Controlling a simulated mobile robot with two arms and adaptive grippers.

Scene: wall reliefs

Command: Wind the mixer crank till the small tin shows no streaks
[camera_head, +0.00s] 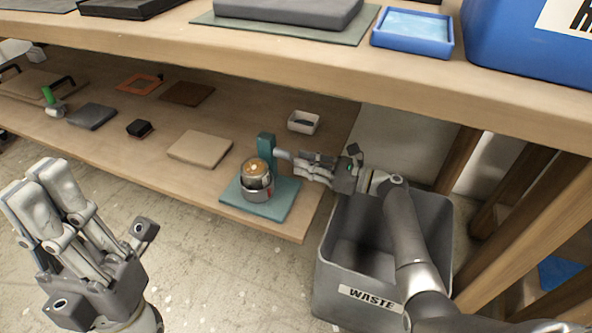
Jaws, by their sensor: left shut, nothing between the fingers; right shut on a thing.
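The mixer (267,150) is a teal stand on a teal base plate near the right end of the lower shelf. The small tin (256,177) sits upright in the mixer's holder. Its top shows brown with a lighter patch; whether these are streaks is too small to tell. My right gripper (297,158) reaches in from the right and is shut on the crank (283,154) at the mixer's side. The crank's grip is mostly hidden by the fingers. My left gripper (38,190) is shut and empty, in front of the shelf at the left, away from the mixer.
A grey waste bin (335,270) stands on the floor under my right arm. The upper shelf (300,55) overhangs the lower one. A white dish (303,122) is behind the mixer, and a beige slab (200,148) lies to its left. Floor between my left gripper and the shelf is clear.

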